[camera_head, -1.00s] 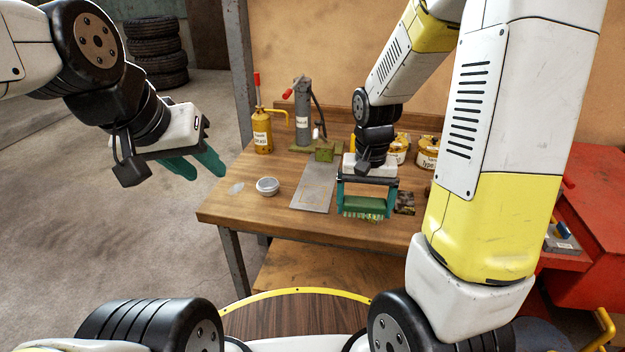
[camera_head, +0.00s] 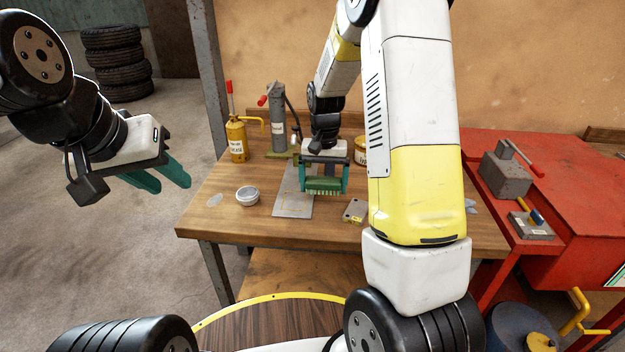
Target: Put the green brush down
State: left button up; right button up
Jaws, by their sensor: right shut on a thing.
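My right gripper (camera_head: 324,188) points down over the wooden workbench (camera_head: 230,185). Its teal fingers are shut on the green brush (camera_head: 324,183), one finger at each end. The brush is level with its bristles facing down, near the right edge of a grey metal sheet (camera_head: 291,207). I cannot tell whether the bristles touch the bench. My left gripper (camera_head: 168,180) hangs to the left of the bench, over the floor, with its teal fingers apart and nothing between them.
A small round tin (camera_head: 247,195) stands left of the sheet. Behind are a yellow oil can (camera_head: 236,139), a grey cylinder (camera_head: 277,118) and a yellow tub (camera_head: 361,150). A red cabinet (camera_head: 570,200) stands at the right.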

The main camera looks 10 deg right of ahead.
aim_at(323, 192)
jog(key=shift+w, duration=0.4)
notch_tip(323, 192, down, 4)
jog(key=shift+r, duration=0.15)
